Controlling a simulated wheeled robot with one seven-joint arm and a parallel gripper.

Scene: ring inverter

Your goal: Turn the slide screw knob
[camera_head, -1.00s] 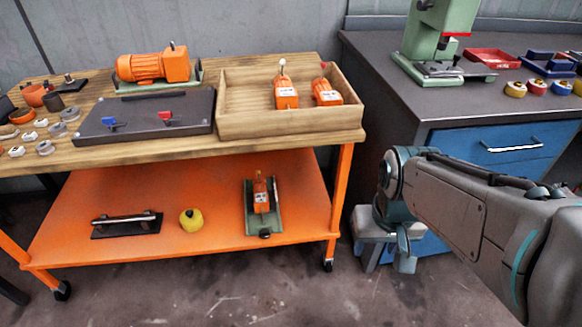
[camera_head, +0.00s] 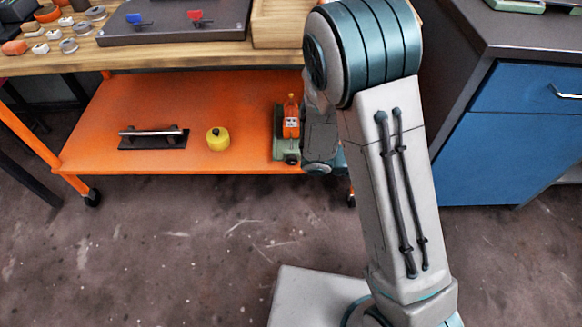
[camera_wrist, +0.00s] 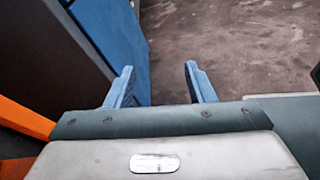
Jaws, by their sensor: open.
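An orange device (camera_head: 291,118) sits on a green slide base (camera_head: 279,143) on the lower orange shelf, left of my arm in the head view. A small dark knob (camera_head: 291,160) shows at the base's front end. My arm hides what lies just right of it. My gripper (camera_wrist: 158,82) shows in the wrist view with its two blue fingers apart and nothing between them. It points toward the floor and the blue cabinet, and the slide base is not in that view. In the head view my gripper's fingers are hidden by my arm.
The lower shelf (camera_head: 185,95) also holds a yellow round object (camera_head: 218,139) and a black plate with a bar handle (camera_head: 153,137). The wooden tabletop (camera_head: 160,57) overhangs it. A blue cabinet (camera_head: 525,130) stands at right. The floor in front is clear.

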